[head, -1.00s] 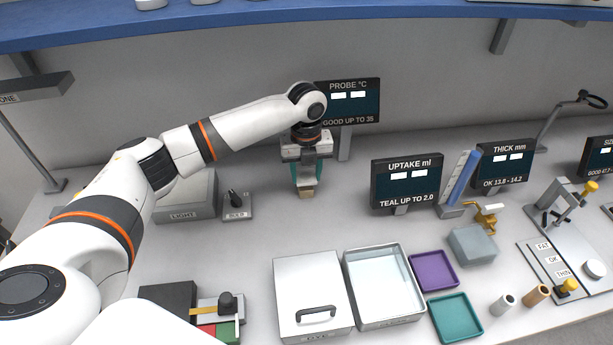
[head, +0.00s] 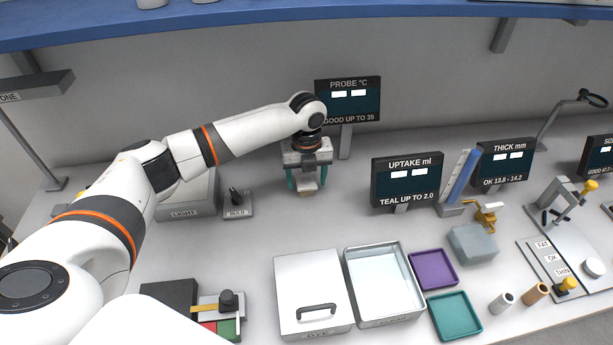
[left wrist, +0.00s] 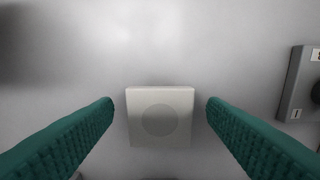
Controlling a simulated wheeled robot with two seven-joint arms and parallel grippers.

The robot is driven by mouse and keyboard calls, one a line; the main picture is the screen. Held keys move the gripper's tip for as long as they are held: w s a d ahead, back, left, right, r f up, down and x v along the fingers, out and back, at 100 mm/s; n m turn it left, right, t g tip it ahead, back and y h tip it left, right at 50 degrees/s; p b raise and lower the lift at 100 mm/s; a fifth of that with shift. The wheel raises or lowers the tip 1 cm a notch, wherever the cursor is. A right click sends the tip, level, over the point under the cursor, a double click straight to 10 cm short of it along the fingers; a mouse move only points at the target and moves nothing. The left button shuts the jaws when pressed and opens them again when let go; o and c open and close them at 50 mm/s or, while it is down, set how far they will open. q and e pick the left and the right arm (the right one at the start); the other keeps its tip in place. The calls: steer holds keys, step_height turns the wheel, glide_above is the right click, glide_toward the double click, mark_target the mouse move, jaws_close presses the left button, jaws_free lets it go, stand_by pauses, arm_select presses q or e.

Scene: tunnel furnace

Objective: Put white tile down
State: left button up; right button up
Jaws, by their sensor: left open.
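The white tile (left wrist: 160,130) is a pale square block with a round grey mark on its face. In the left wrist view it lies between the two teal fingers, apart from both. In the head view its pale tan-looking edge (head: 306,192) shows low between the fingertips, on or very near the bench below the probe display. My left gripper (head: 306,181) points down over it with its fingers spread wide; it also shows in the left wrist view (left wrist: 160,102). My right gripper is in neither view.
The probe display (head: 347,100) stands just behind my left gripper. A small box with a black knob (head: 238,203) is to its left, the uptake display (head: 406,184) to its right. A lidded box (head: 312,295) and an open tray (head: 383,320) stand in front; bench between is clear.

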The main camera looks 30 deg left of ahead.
mark_target(307, 183)
arm_select(q)
step_height(307, 183, up, 12)
steer(key=b, duration=0.1)
steer(key=shift+r, duration=0.15)
stand_by(0.6)
